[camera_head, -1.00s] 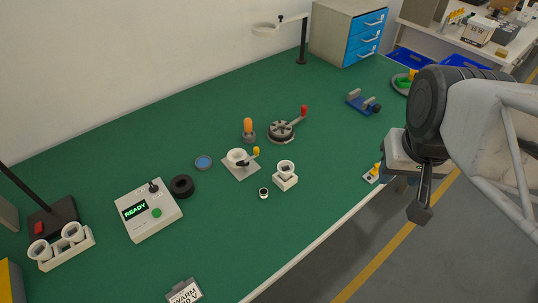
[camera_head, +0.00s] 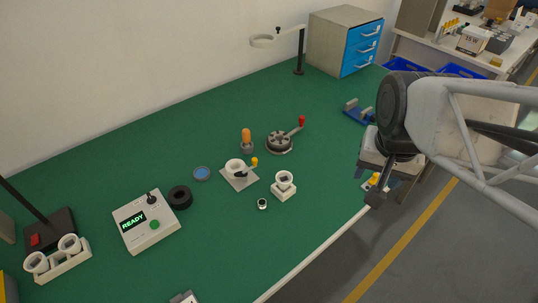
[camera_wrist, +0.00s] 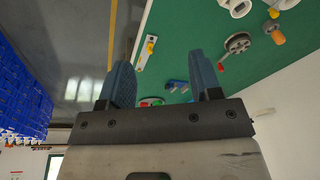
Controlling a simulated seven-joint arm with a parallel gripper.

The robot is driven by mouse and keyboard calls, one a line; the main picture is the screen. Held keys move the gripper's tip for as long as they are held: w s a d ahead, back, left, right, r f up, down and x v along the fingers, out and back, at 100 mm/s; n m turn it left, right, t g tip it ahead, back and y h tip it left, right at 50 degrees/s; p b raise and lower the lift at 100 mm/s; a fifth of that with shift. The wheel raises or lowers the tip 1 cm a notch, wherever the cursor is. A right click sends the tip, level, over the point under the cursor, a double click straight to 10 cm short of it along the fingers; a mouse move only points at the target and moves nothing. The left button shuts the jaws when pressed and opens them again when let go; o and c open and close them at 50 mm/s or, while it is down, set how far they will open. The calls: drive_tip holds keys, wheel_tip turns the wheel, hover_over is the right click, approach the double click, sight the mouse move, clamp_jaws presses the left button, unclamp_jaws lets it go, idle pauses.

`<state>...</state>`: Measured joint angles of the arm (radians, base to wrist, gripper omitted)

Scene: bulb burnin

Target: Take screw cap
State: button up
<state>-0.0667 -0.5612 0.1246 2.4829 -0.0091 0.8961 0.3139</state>
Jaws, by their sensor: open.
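A small round white cap with a dark top (camera_head: 262,204), which looks like the screw cap, lies on the green table in front of a white block with a round socket (camera_head: 284,186). I cannot confirm its thread at this size. My gripper (camera_head: 378,190) is at the table's right front edge, well to the right of the cap and apart from it. In the wrist view my gripper (camera_wrist: 165,82) has its two blue-grey fingers spread, with nothing between them. I cannot make out the cap in the wrist view.
A holder with a white ring and yellow knob (camera_head: 239,174), an orange bulb-shaped piece (camera_head: 246,138), a round fixture with a red-handled lever (camera_head: 279,142) and a black ring (camera_head: 180,197) stand near the cap. A control box reads READY (camera_head: 146,220).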

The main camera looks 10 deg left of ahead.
drive_tip(key=w+a+f+m+g, duration=0.1)
drive_tip(key=w+a+f+m, duration=0.75)
drive_tip(key=a+f, duration=0.2)
drive_tip(key=m+g, duration=0.1)
drive_tip(key=m, duration=0.6)
approach(262, 201)
drive_tip(key=shift+s+d+f, duration=0.15)
drive_tip(key=shift+s+f, duration=0.15)
drive_tip(key=shift+s, duration=0.1)
drive_tip(key=shift+f, duration=1.3)
drive_tip(key=shift+f, duration=2.6)
drive_tip(key=c, duration=1)
